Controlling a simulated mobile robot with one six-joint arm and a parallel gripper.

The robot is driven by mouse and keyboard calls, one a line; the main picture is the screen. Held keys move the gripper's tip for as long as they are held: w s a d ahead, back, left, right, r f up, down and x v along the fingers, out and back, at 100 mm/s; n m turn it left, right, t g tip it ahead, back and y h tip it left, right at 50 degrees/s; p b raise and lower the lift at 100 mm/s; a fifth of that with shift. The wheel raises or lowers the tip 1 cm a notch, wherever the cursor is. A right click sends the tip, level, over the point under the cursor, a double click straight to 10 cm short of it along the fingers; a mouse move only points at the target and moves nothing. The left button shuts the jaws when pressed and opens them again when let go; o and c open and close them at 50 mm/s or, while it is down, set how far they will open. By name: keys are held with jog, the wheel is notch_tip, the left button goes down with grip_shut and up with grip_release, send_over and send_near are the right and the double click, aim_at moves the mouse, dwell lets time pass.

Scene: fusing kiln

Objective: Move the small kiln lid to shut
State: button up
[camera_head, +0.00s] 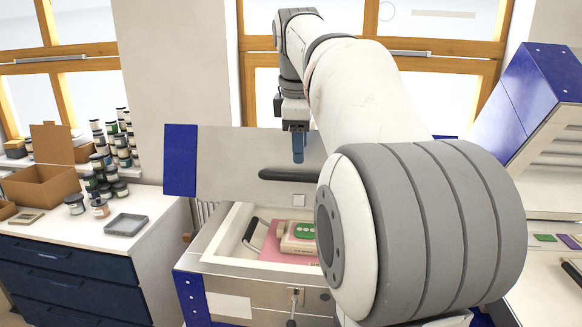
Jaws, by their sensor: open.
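The small kiln lid (228,152) stands raised and open at the back of the small kiln (232,282). It is a pale grey panel with a blue left end; my arm hides much of its right side. A dark bar handle (284,175) sticks out from its face. My gripper (298,158) is open and points down in front of the lid, just above the handle in the picture. I cannot tell whether it touches the handle. The kiln's open top shows a white rim and inner walls.
Inside the kiln lie a pink sheet (271,250) and a cream piece with a green top (300,236). A second kiln's raised blue lid (545,85) is at right. At left, a counter holds a grey tray (126,224), jars (74,203) and a cardboard box (40,186).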

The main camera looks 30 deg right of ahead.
aim_at(298, 174)
jog(key=x, duration=0.6)
jog(key=shift+w+a+f, duration=0.15)
jog(key=shift+w+f, duration=0.1)
jog(key=shift+f, duration=0.05)
grip_shut()
